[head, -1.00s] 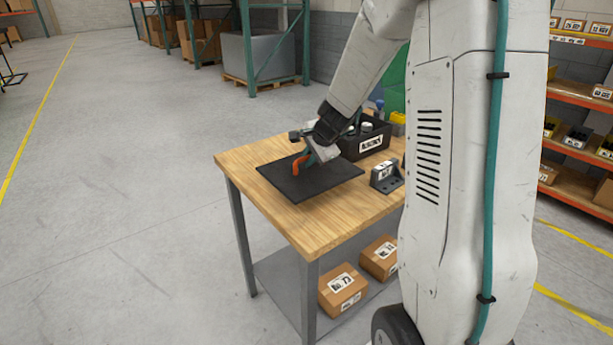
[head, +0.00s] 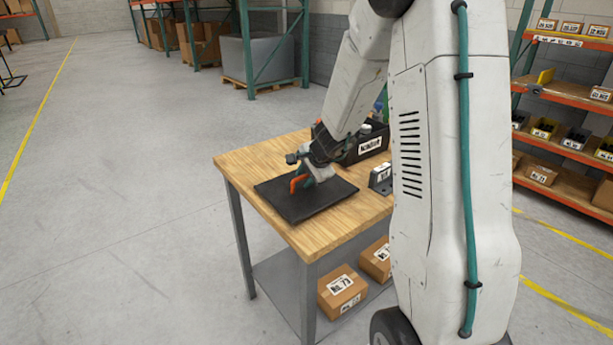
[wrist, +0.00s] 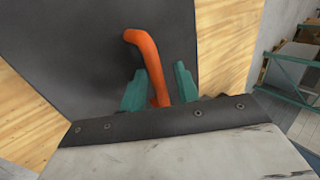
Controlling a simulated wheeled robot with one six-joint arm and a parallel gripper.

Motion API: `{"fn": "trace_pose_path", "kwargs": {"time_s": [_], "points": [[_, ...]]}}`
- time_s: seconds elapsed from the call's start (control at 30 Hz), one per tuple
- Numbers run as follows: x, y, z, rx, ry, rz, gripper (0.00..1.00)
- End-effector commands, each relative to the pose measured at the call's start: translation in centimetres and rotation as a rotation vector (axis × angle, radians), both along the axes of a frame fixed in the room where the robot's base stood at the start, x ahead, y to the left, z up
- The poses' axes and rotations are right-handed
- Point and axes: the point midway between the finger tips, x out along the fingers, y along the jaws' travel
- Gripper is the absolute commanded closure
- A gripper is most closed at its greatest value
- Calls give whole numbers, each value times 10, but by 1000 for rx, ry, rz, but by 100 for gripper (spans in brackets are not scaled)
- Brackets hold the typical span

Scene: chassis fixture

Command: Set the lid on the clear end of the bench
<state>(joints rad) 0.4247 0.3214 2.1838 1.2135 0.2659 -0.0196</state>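The lid is a flat black square plate (head: 310,207) with an orange bar handle (head: 297,184). It lies level over the near left part of the wooden bench top (head: 240,160); whether it touches the wood is hard to tell. In the wrist view the dark plate (wrist: 80,50) fills the upper left, and its orange handle (wrist: 142,48) runs between two teal fingers. My gripper (head: 303,176) is at the handle from above.
A black labelled bin (head: 365,148) stands at the bench's back. A small grey labelled block (head: 381,178) stands right of the lid. Bare wood shows along the bench's left and front edges. Cardboard boxes (head: 342,290) sit on the lower shelf.

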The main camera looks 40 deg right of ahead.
Motion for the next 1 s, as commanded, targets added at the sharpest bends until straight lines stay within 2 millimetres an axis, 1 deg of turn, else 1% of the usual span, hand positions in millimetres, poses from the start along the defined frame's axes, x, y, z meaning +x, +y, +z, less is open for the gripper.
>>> {"fn": "trace_pose_path", "kwargs": {"time_s": [0.23,0.37,0.47,0.7,0.8,0.9,1.0], "points": [[-1,0,-1,0,2,0,66],[-3,-1,7,-1,0,0,66],[-11,-1,20,-2,-2,0,66],[-40,-2,63,-4,-3,1,66],[-51,-2,78,-3,-2,-1,66],[-59,-2,90,-2,-2,0,66],[-64,-2,98,-1,0,0,66]]}}
